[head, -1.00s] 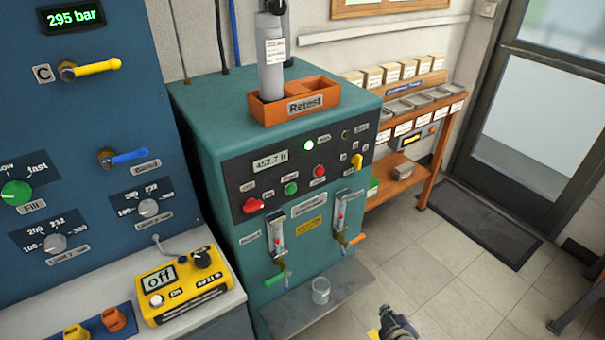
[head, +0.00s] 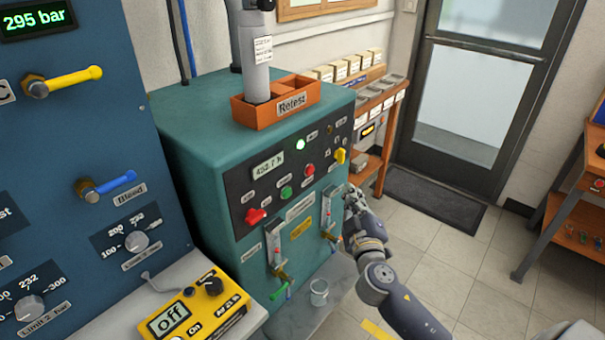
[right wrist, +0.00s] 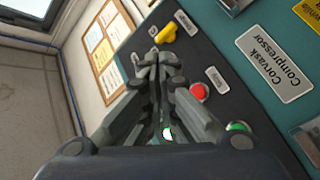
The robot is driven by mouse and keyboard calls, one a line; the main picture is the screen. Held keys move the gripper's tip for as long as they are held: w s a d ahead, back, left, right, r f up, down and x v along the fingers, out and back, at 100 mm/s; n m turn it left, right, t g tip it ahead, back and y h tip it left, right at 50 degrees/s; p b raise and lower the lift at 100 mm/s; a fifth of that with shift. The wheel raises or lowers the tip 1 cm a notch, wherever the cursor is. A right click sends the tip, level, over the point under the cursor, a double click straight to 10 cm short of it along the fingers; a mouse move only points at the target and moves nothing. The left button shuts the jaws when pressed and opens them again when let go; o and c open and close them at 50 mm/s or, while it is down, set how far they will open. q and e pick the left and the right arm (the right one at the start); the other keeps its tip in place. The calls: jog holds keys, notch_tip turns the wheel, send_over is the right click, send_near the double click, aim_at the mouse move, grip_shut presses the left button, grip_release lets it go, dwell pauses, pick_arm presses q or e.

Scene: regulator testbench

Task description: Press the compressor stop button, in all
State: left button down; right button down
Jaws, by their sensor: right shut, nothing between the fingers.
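The teal compressor cabinet (head: 190,150) has a dark control panel (head: 240,183) on its front. In the right wrist view the red button (right wrist: 199,92) is to the right of my fingers, and the green button (right wrist: 238,127) is lower right. My right gripper (head: 352,195) is shut and empty, near the cabinet's right front edge, below the yellow knob (head: 340,155). In the right wrist view my gripper (right wrist: 158,60) appears apart from the red button.
A red switch (head: 255,216) and a lit green lamp (head: 300,144) are also on the panel. Below are flow tubes with valves and a glass beaker (head: 319,292) on a shelf. An orange Retest tray (head: 262,115) holds a grey cylinder. Open floor lies to the right.

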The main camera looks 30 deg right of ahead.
aim_at(310, 171)
pick_arm(q)
jog(key=shift+d+f, duration=0.1)
jog(key=shift+d, duration=0.4)
pick_arm(e)
jog(key=w+a, duration=0.3)
jog(key=w, duration=0.5)
jog(key=shift+a, duration=0.1)
pick_arm(q)
jog(key=shift+f, duration=0.15)
pick_arm(e)
jog(key=shift+w, duration=0.2)
dwell(1.0)
pick_arm(q)
jog(key=shift+f+b, duration=0.1)
jog(key=shift+b, duration=0.3)
pick_arm(e)
jog(key=shift+w+a, duration=0.2)
jog(key=shift+w, duration=0.1)
pick_arm(q)
jog(key=shift+f, duration=0.25)
pick_arm(e)
jog(key=shift+w+a, duration=0.15)
jog(key=shift+w, duration=0.25)
dwell(0.4)
jog(key=shift+s+d, duration=0.3)
jog(key=shift+s, duration=0.55)
